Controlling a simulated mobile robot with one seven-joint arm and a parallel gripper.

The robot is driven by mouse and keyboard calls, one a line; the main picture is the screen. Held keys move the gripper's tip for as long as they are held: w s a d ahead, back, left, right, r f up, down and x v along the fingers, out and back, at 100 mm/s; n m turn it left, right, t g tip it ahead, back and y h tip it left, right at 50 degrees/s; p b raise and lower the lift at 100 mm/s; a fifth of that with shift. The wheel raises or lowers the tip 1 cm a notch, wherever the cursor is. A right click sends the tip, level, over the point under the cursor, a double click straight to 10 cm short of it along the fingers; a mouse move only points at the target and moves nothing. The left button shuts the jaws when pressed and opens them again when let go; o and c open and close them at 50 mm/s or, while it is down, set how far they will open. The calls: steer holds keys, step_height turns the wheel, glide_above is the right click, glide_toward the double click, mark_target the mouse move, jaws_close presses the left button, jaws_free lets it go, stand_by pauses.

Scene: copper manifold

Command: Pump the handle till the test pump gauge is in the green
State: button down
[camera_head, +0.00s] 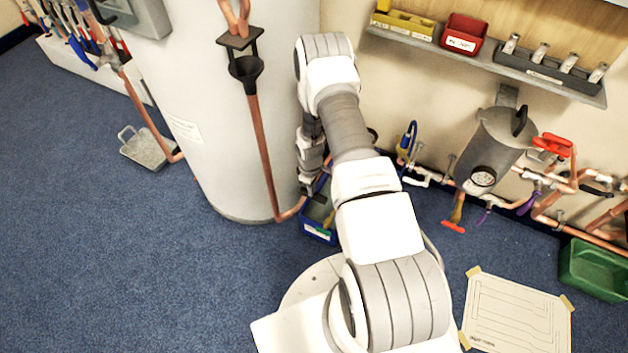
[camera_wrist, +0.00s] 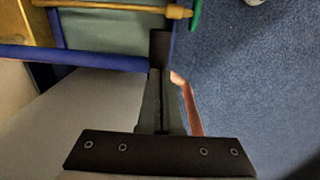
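The blue-rimmed trough of the test pump (camera_head: 319,233) stands on the floor against the white cylinder, partly hidden by my arm. In the wrist view its blue rim (camera_wrist: 75,57) crosses the left side, with a grey-green inside. My gripper (camera_wrist: 161,75) points at the trough's near corner. Its two fingers are close together, with a dark upright grip (camera_wrist: 160,48) at their tips, which looks like the end of the pump handle. In the head view my gripper (camera_head: 306,187) is low over the trough. A round white gauge (camera_head: 481,178) shows on a grey vessel; its reading is too small to tell.
A brass rod (camera_wrist: 110,7) with a green end lies across the trough. The large white cylinder (camera_head: 190,128) and a copper pipe (camera_head: 265,160) are close beside my gripper. Valves and copper pipes (camera_head: 545,205) line the wall at right. The blue floor at left is mostly clear.

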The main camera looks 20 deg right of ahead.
steer(key=f+b, duration=0.1)
steer(key=f, duration=0.1)
steer(key=f+b, duration=0.1)
steer(key=f, duration=0.5)
steer(key=shift+s+a+f+b, duration=0.15)
steer(key=shift+a+b, duration=0.15)
steer(key=shift+b, duration=0.1)
steer(key=s+a+r+p, duration=0.1)
steer(key=r+p, duration=0.2)
steer(key=r, duration=0.4)
steer(key=s+a+r+p, duration=0.1)
steer(key=r+p, duration=0.3)
steer(key=r, duration=0.4)
steer(key=shift+s+a, duration=0.3)
steer(key=shift+a, duration=0.3)
